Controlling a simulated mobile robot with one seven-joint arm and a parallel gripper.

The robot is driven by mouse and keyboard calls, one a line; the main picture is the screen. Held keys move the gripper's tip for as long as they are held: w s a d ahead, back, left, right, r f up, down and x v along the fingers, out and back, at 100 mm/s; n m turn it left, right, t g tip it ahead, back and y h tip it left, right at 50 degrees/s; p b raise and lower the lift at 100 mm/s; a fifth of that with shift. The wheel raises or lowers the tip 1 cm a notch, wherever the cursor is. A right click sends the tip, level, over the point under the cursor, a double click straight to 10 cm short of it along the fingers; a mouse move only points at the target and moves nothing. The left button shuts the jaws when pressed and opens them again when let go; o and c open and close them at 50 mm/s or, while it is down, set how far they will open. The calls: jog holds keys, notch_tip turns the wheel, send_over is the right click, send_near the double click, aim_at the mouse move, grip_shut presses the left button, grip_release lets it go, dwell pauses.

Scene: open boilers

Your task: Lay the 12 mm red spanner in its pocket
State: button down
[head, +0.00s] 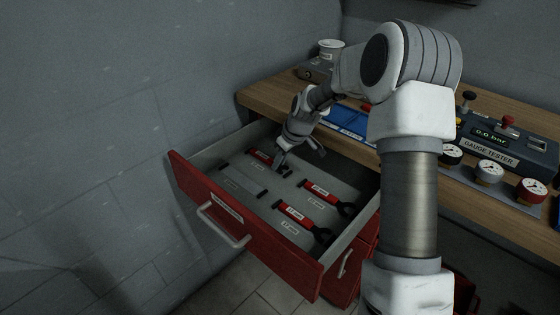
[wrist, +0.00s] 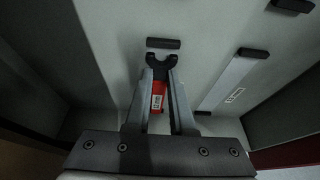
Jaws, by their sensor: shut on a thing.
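A red spanner with a dark open-jaw end (wrist: 160,62) is between the two fingers of my gripper (wrist: 159,82) in the wrist view. Its red handle has a white label (wrist: 156,102), too small to read. In the head view the red spanner (head: 261,157) shows beside my gripper (head: 283,168), low in the open drawer. Its jaw end is just short of a dark end block (wrist: 163,43). I cannot tell whether it touches the drawer floor. An empty pocket (head: 243,181) with a pale strip lies beside it, also in the wrist view (wrist: 229,82).
Two other red spanners (head: 321,194) (head: 302,219) lie in the drawer. The red drawer front (head: 245,226) and its grey walls surround the pockets. A wooden bench (head: 270,97) with a blue tray (head: 350,121) and a gauge tester (head: 490,146) stands behind.

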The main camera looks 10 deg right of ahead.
jog(key=shift+c, duration=1.8)
grip_release()
jog(key=shift+r+p, duration=2.25)
jog(key=shift+r, duration=1.2)
